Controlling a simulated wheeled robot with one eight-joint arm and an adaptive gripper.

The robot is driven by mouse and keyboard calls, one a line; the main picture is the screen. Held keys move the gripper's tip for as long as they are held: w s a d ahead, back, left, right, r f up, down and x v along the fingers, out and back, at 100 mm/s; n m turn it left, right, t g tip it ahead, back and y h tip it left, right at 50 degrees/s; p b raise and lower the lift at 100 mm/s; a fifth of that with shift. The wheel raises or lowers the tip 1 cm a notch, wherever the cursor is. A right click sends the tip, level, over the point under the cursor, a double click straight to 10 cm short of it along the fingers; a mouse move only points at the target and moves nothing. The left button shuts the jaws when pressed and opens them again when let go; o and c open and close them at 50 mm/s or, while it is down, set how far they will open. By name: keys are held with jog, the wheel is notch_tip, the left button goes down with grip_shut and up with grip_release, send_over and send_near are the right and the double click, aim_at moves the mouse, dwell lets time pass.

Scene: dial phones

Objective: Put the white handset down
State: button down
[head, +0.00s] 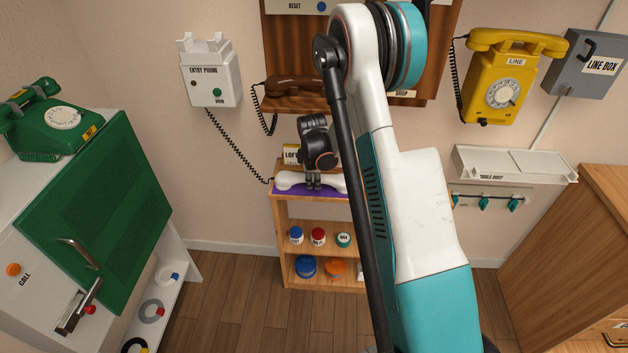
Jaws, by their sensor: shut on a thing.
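The white handset (291,180) is at the top of the small wooden shelf (275,213), lying level over a purple mat (284,192). I cannot tell whether it touches the mat. My gripper (313,186) points down and is shut on the handset's middle. A black coiled cord runs from the handset's left end up to the white entry phone (210,75) on the wall. The entry phone's top cradle is empty.
A yellow sign (291,154) stands behind the handset. Coloured jars (296,235) fill the shelves below. A brown handset (293,87) is on the wall board above. A yellow phone (497,90) hangs at right. A green phone (55,118) tops the left cabinet. The floor is clear.

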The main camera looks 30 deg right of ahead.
jog(key=shift+f, duration=0.1)
jog(key=c, duration=1.2)
grip_release()
